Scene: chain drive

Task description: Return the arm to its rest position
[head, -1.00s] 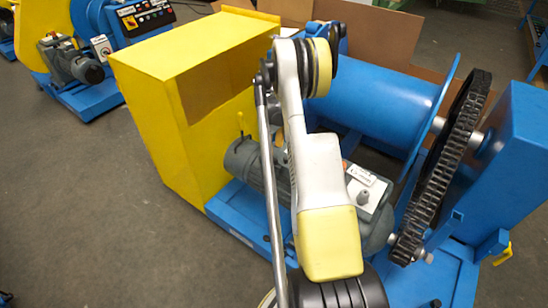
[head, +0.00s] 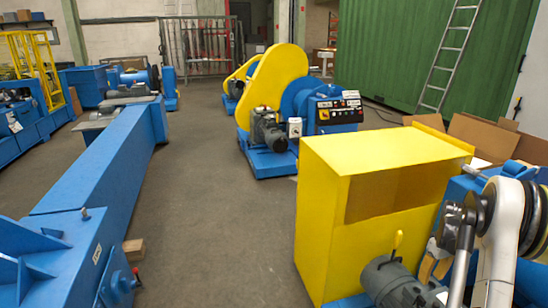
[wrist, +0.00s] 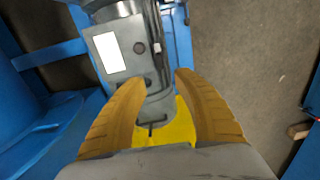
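My arm (head: 500,235) shows at the right edge of the head view, with the white link and dark joint rings in sight. My gripper (head: 434,262) shows there as tan fingers beside the yellow guard box (head: 400,155), above the grey motor (head: 395,283). In the wrist view my gripper (wrist: 158,82) has its two tan fingers spread apart with nothing held. The grey motor (wrist: 125,55) with a white label lies beyond them. I cannot tell the exact gap between fingers and motor.
A long blue beam (head: 100,180) runs along the left. Another blue and yellow machine (head: 285,100) stands at the back middle. A green container (head: 395,60) with a ladder (head: 450,55) and cardboard boxes (head: 490,135) are at the back right. The floor between is clear.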

